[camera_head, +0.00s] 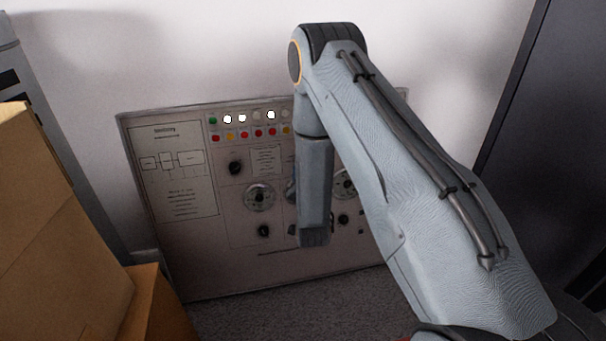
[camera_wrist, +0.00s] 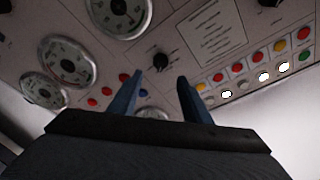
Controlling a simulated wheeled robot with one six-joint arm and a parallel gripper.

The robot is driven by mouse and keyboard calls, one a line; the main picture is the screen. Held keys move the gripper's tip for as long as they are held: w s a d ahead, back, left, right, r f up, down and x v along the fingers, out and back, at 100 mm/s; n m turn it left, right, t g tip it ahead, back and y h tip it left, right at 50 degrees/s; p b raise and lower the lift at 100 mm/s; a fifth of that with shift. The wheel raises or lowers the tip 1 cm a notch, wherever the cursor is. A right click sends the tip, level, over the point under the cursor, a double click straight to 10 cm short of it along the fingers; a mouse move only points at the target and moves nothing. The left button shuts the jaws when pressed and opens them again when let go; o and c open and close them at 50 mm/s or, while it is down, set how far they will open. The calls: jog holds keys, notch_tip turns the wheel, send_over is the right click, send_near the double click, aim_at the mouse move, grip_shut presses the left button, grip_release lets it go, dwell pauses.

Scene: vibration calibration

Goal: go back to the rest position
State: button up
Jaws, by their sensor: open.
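My gripper (camera_wrist: 157,92) shows in the wrist view with its two dark blue fingers apart and nothing between them. It points at the control panel (camera_wrist: 110,60), with a black knob (camera_wrist: 160,62) seen just beyond the fingertips. In the head view, my arm reaches in front of the panel (camera_head: 190,270) and hides part of its middle and right side. The gripper's fingers are mostly hidden behind the arm there. I cannot tell whether the fingers touch the panel.
The panel has dials (camera_head: 260,197), knobs (camera_head: 236,168), coloured buttons, and several lit white lamps (camera_head: 242,118). Cardboard boxes (camera_head: 50,230) stand close at the left. A dark cabinet (camera_head: 550,130) stands at the right. Grey floor (camera_head: 290,312) shows below the panel.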

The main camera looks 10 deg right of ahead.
jog(key=s+a+r+n+g+y, duration=0.3)
jog(key=s+a+r+n+g, duration=0.3)
jog(key=s+a+r+g, duration=0.4)
jog(key=s+d+r+n+g, duration=0.15)
jog(key=s+r, duration=0.25)
jog(key=s, duration=0.6)
jog(key=s+r+n+g, duration=0.3)
jog(key=s, duration=0.8)
jog(key=s+d+r+n+g, duration=0.1)
jog(key=s+r+n+g, duration=0.2)
jog(key=s, duration=0.7)
jog(key=d+r+m+p, duration=0.3)
jog(key=d+r+p, duration=0.4)
jog(key=p, duration=0.7)
jog(key=shift+d+r+h, duration=0.3)
jog(key=shift+d+r, duration=0.1)
jog(key=shift+d, duration=0.1)
